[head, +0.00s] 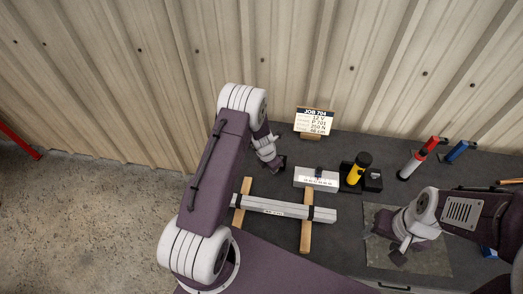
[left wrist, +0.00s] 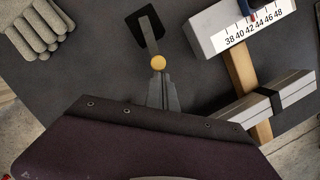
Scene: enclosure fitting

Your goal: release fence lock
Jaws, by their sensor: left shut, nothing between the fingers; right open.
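A yellow ball knob (left wrist: 158,63) sits at the end of a dark flat lever (left wrist: 146,28) in the left wrist view. I take it for the fence lock lever. My left gripper (left wrist: 161,77) is shut with nothing between its fingers, its tips just below the knob; I cannot tell whether they touch. In the head view the left gripper (head: 277,163) is beside a small black part. To its right is a pale block with a number scale (head: 316,178), also in the left wrist view (left wrist: 240,28). My right gripper (head: 398,250) is open over a grey mat.
A grey bar (head: 270,208) with dark bands lies across two wooden strips (head: 306,236). A black stand holds a yellow tool (head: 360,168). Red (head: 422,156) and blue (head: 458,151) tools lie right. A job card (head: 314,121) stands behind.

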